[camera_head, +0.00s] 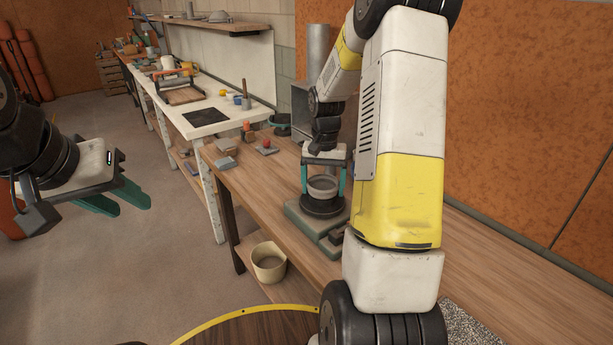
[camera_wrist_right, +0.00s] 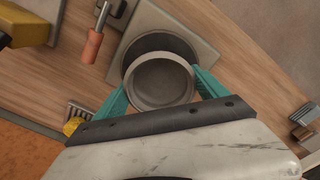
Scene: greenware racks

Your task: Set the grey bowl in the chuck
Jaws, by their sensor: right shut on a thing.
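The grey bowl (camera_head: 322,187) is upright between the teal fingers of my right gripper (camera_head: 323,184), which is shut on its sides. In the right wrist view the bowl (camera_wrist_right: 160,84) sits between the fingertips (camera_wrist_right: 160,88). The chuck (camera_head: 322,208) is a dark round disc on a grey-green base, directly below the bowl. In the wrist view the bowl covers the near part of the chuck (camera_wrist_right: 158,43). I cannot tell whether the bowl touches it. My left gripper (camera_head: 131,207) is empty, with its fingers apart, over the floor at the left.
The wooden bench (camera_head: 262,188) carries small blocks and a red ball (camera_head: 266,144) left of the chuck. An orange-handled tool (camera_wrist_right: 92,45) lies beside the base. A beige pot (camera_head: 268,264) stands on the lower shelf. My right arm hides much of the bench's right part.

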